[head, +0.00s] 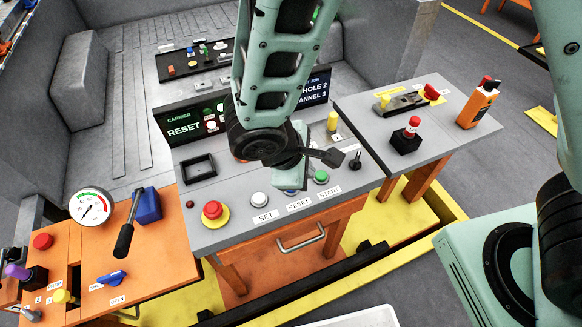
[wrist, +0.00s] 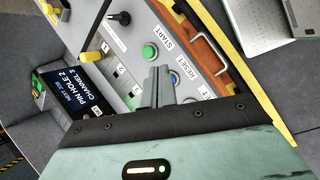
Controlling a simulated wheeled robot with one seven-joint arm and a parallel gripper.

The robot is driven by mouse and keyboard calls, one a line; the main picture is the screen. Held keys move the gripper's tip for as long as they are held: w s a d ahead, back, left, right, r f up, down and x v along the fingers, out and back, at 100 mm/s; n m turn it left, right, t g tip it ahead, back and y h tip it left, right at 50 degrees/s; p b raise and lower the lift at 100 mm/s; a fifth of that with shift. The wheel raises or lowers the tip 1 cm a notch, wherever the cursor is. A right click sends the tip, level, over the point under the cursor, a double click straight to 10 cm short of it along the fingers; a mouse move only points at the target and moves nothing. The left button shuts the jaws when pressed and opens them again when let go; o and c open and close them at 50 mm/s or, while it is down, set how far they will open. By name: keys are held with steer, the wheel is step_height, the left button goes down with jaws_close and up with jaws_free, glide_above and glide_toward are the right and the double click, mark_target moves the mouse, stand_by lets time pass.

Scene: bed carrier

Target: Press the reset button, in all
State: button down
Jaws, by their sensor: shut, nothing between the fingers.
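The control panel (head: 235,220) carries a row of buttons labelled SET, RESET and START. The blue reset button (wrist: 174,77) shows in the wrist view beside the RESET label (wrist: 187,65), partly covered by my fingers. In the head view my gripper (head: 290,182) hides it, and only its RESET label (head: 299,205) shows. My gripper is shut and empty; its fingertips (wrist: 160,74) are over or just beside the blue button. I cannot tell whether they touch it. The panel's screen (head: 190,127) reads CARRIER RESET.
A red mushroom button (head: 213,211) is at the left. A black lever (head: 355,160) stands at the right. A drawer handle (head: 300,238) is below the labels.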

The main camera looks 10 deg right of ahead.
steer(key=w+a+f+n+t+h+p, duration=0.1)
steer(key=w+a+n+t+p, duration=0.1)
steer(key=w+n+t+p, duration=0.2)
steer(key=shift+w+a+f+n+p, duration=0.15)
steer(key=shift+w+a+n+p, duration=0.15)
steer(key=shift+w+a+p, duration=0.25)
steer(key=shift+d+f, duration=0.1)
steer(key=shift+d, duration=0.05)
step_height(320, 180, down, 8)
steer(key=b, duration=0.5)
steer(key=shift+w+r, duration=0.1)
steer(key=shift+r, duration=0.1)
steer(key=shift+f+b, duration=0.45)
steer(key=shift+f, duration=0.05)
stand_by(1.2)
steer(key=shift+f+b, duration=0.45)
steer(key=shift+b, duration=0.15)
